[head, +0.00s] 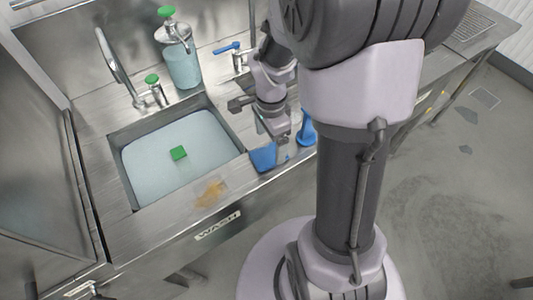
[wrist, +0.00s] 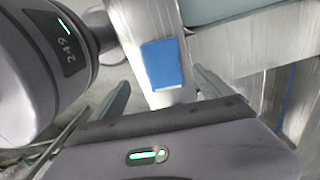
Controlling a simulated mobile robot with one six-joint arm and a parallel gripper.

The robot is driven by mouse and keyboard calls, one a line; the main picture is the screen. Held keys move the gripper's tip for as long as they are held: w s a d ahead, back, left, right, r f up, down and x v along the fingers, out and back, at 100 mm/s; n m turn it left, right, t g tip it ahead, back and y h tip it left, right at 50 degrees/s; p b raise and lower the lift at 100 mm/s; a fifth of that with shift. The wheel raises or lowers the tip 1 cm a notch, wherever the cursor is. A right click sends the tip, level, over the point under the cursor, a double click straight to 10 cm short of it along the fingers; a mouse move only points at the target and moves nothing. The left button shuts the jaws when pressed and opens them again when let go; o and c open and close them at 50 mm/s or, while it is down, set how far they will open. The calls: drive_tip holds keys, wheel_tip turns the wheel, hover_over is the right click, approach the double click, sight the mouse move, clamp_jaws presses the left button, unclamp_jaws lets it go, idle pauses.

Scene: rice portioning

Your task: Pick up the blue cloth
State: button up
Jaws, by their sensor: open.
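The blue cloth (head: 263,157) lies flat on the steel counter, just right of the sink, near the counter's front edge. In the wrist view the blue cloth (wrist: 162,64) is a blue rectangle beyond the fingers, between their lines. My gripper (head: 279,143) is over the counter at the cloth's right side and partly covers it in the head view. In the wrist view my gripper (wrist: 160,88) has its two fingers wide apart with nothing between them. I cannot tell how high it is above the cloth.
A brown smear (head: 211,193) marks the front rim. A blue object (head: 307,128) stands right of my gripper. A soap bottle (head: 182,62) and taps (head: 120,68) stand behind.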

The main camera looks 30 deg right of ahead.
sight(269, 153)
drive_tip(key=f+b, duration=0.1)
drive_tip(key=f, duration=0.3)
drive_tip(key=f+b, duration=0.1)
drive_tip(key=f, duration=0.1)
drive_tip(key=shift+w+d+b, duration=0.1)
drive_tip(key=shift+w+b, duration=0.2)
drive_tip(key=shift+w, duration=0.05)
drive_tip(key=shift+r, duration=0.2)
drive_tip(key=shift+c, duration=0.2)
drive_tip(key=c, duration=1.4)
